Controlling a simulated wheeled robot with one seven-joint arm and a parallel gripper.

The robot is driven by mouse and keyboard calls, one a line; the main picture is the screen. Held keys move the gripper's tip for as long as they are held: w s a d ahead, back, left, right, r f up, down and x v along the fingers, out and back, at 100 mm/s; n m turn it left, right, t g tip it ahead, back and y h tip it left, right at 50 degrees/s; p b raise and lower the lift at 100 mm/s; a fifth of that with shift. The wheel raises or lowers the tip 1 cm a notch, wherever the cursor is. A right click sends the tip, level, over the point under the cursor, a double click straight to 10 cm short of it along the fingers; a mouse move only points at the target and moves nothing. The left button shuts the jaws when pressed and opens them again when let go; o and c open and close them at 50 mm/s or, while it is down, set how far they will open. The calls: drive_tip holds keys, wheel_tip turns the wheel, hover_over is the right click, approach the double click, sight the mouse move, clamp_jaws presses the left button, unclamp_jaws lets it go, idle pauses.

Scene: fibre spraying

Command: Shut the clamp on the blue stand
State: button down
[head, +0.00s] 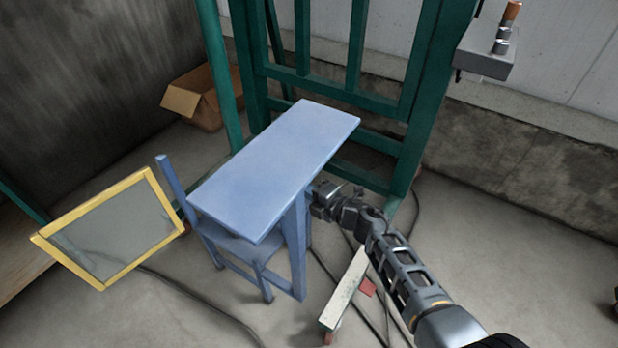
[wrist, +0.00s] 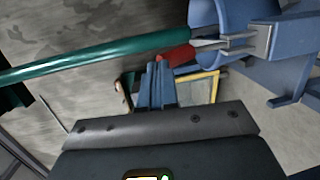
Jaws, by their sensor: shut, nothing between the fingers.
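The blue stand (head: 265,165) is in the middle of the head view, with a flat top and legs. In the wrist view, part of the blue stand (wrist: 290,70) shows at the upper right. The clamp (wrist: 225,42) there has a metal bracket and lever with a red handle (wrist: 177,55) pointing left. Whether it is open or shut I cannot tell. My gripper (head: 318,192) is at the right side of the stand, below its top. In the wrist view my gripper (wrist: 157,75) is shut and empty, its tips just below and left of the red handle, contact unclear.
A green frame (head: 345,80) stands behind the stand. A yellow-framed panel (head: 115,228) is at the left, and an open cardboard box (head: 205,100) behind. Cables and a pale bar (head: 343,290) lie near my arm. The floor at the right is mostly clear.

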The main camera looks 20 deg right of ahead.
drive_tip(key=w+g+p, duration=0.1)
drive_tip(key=p, duration=0.1)
drive_tip(key=w+a+r+g+h+p, duration=0.1)
drive_tip(key=p, duration=0.1)
drive_tip(key=w+a+g+p, duration=0.1)
drive_tip(key=p, duration=0.2)
drive_tip(key=shift+w+a+r+n+h, duration=0.2)
drive_tip(key=shift+r+n+h, duration=0.1)
drive_tip(key=shift+r+h, duration=0.1)
drive_tip(key=shift+w+a+f, duration=0.1)
drive_tip(key=shift+w+a, duration=0.75)
drive_tip(key=shift+w, duration=0.25)
drive_tip(key=shift+w+a, duration=0.15)
drive_tip(key=shift+w, duration=0.05)
